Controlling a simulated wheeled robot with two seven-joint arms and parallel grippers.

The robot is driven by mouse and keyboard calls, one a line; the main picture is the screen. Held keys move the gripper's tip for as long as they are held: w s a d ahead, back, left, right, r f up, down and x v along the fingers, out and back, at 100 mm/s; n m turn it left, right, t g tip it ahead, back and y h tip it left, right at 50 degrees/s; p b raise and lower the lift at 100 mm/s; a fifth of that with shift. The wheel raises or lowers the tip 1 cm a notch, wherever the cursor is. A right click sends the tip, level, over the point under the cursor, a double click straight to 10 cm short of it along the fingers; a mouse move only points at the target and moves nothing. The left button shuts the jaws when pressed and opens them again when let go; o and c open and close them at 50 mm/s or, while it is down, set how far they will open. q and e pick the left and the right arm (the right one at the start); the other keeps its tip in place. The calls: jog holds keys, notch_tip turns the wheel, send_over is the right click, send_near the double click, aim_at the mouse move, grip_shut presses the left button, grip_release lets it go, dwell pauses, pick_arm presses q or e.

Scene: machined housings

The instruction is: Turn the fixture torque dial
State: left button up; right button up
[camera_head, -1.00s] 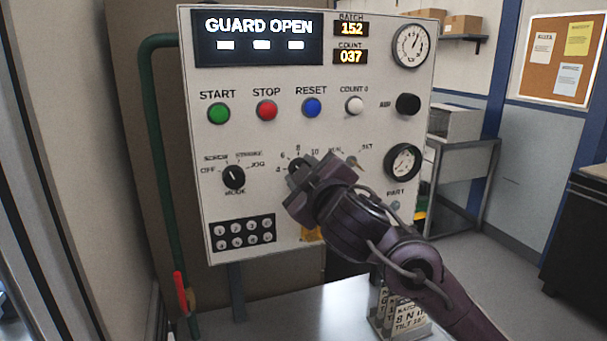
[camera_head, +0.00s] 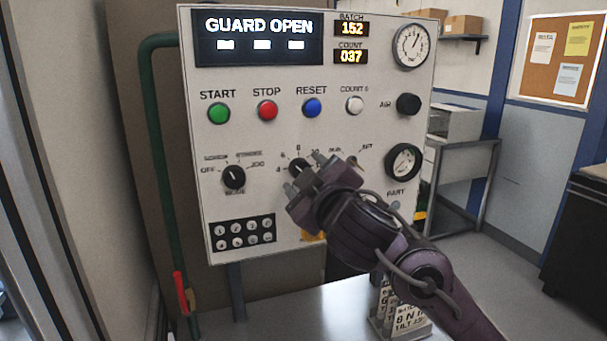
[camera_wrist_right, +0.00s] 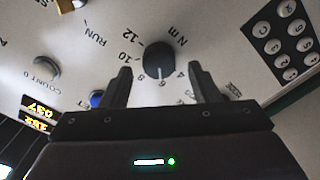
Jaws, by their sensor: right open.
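The torque dial (camera_head: 297,166) is a black round knob on the white panel, with numbers from 4 to 12 around it. The jaws are open and empty. My left gripper is out of view.
The mode knob (camera_head: 234,177) is left of the dial. Green, red, blue and white buttons run above. A dark keypad (camera_head: 243,233) is lower left. The display (camera_head: 259,37) reads GUARD OPEN. A card holder (camera_head: 402,318) stands on the table below my right arm.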

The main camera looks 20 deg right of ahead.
jog(key=s, duration=0.6)
jog(key=shift+s+p, duration=0.15)
jog(key=shift+p, duration=0.15)
jog(key=shift+d, duration=0.1)
